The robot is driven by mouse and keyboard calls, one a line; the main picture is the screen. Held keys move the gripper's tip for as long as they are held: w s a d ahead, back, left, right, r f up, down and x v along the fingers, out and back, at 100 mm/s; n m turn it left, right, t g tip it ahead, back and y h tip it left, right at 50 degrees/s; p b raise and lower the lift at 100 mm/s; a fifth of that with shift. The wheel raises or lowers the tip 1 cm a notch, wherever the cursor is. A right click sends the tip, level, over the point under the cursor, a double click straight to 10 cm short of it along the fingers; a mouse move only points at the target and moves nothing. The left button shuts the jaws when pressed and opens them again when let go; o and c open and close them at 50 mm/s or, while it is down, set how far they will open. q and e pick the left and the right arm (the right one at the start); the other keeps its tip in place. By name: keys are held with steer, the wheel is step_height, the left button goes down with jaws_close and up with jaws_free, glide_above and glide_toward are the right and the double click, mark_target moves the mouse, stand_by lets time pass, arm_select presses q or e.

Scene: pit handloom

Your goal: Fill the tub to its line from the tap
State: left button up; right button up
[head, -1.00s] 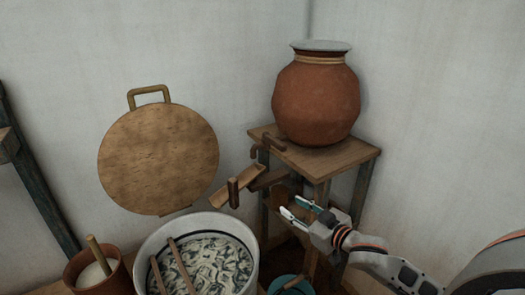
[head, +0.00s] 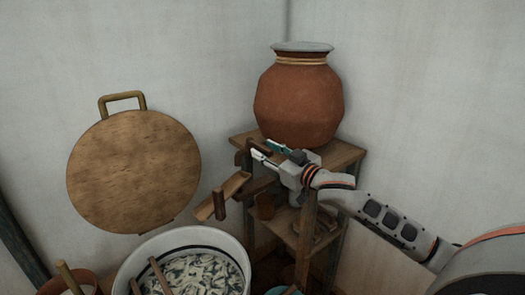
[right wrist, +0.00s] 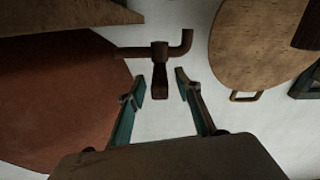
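The white tub (head: 190,236) stands at the bottom of the head view, cut off by the frame. It has a dark line around its inner wall, a pale and dark swirled mass inside and sticks across it. The brown tap (right wrist: 159,52) shows in the right wrist view with its short lever (right wrist: 160,82) pointing toward me; in the head view my gripper largely hides it. My right gripper (head: 264,149) is open at the tap. In the right wrist view its fingertips (right wrist: 161,88) stand either side of the lever, apparently apart from it. No flowing water is visible. My left gripper is out of view.
A large clay pot (head: 298,105) with a pale lid stands on a wooden stand (head: 345,154). A wooden trough (head: 232,187) slopes from below the tap toward the tub. A round wooden board (head: 133,170) is against the wall. A smaller clay pot (head: 88,283) is at lower left.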

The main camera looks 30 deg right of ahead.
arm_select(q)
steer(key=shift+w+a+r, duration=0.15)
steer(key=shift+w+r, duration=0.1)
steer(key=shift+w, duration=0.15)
arm_select(e)
steer(key=shift+w, duration=0.75)
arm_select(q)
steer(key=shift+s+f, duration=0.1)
arm_select(e)
jaws_close()
steer(key=shift+a, duration=0.15)
